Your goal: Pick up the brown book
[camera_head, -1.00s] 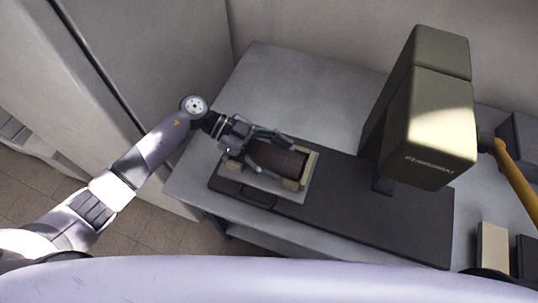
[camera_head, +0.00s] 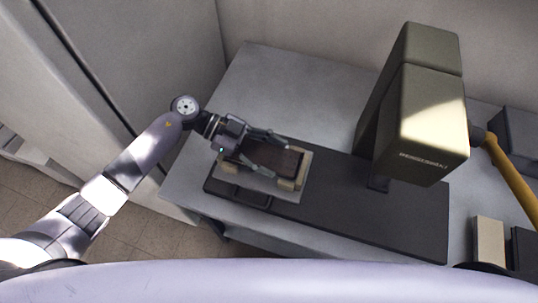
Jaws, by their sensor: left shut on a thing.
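The brown book (camera_head: 277,161) is a dark brown block at the middle left of the head view. It is at a small pale stand (camera_head: 302,171) with light wooden blocks, on the dark base plate. My left gripper (camera_head: 278,158) reaches in from the left, with one finger on the far side of the book and one on the near side. It is shut on the book. The gripper hides the book's left end. I cannot tell whether the book still touches the stand. My right gripper is not in view.
A large olive-grey machine (camera_head: 425,105) stands on the dark base plate (camera_head: 365,215) to the right. The grey table (camera_head: 290,85) is clear behind the book. A beige block (camera_head: 489,243) and dark boxes lie at the right, near a yellow-brown handle (camera_head: 510,178).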

